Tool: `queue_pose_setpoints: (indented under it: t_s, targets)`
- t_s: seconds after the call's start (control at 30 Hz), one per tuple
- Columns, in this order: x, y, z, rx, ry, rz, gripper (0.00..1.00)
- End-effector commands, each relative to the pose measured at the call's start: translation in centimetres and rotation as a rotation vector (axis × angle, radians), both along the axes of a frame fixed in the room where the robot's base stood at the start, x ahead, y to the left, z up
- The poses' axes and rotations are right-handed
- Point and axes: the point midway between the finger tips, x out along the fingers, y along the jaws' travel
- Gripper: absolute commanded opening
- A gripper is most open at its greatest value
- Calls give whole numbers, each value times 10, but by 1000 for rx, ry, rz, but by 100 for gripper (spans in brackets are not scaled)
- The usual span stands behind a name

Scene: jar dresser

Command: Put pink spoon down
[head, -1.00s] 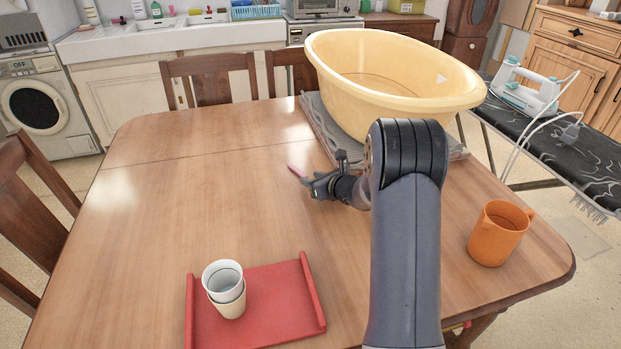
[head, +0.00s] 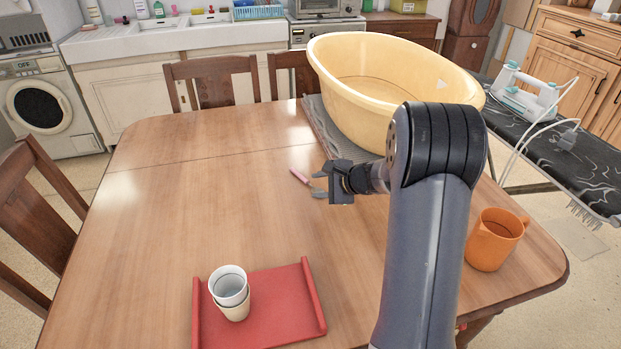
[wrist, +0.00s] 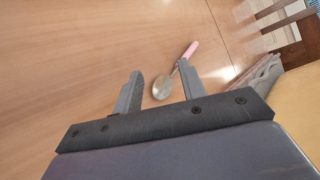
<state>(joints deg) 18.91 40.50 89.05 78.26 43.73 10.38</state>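The pink spoon (head: 300,176) lies on the wooden table near the left edge of the grey mat. Its pink handle (wrist: 190,49) and metal bowl (wrist: 163,88) both show in the wrist view, lying on the table beyond my fingertips. My gripper (head: 322,181) is beside the spoon in the head view, near its bowl end. In the wrist view my gripper (wrist: 159,76) has its two fingers apart, with nothing held between them. The spoon appears between and ahead of the fingers. The head view partly hides the bowl behind my gripper.
A large yellow tub (head: 345,100) stands on the grey mat (head: 318,122) behind my gripper. A red tray (head: 275,310) with stacked cups (head: 231,291) is at the front. An orange mug (head: 495,240) stands at right. The table's left half is clear.

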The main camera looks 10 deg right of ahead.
Motion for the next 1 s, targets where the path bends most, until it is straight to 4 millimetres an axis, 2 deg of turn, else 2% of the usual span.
queue_pose_setpoints:
  t_s: [0.03, 0.3, 0.5, 0.7, 1.0]
  targets:
    - [5, 4, 10, -131, -46, 119, 39]
    - [27, 3, 26, -860, -314, 830, 39]
    - [44, -8, 39, -1227, -443, 1240, 39]
    - [53, -13, 41, -1357, -483, 1400, 39]
    - [71, -5, 4, -1361, -484, 1407, 39]
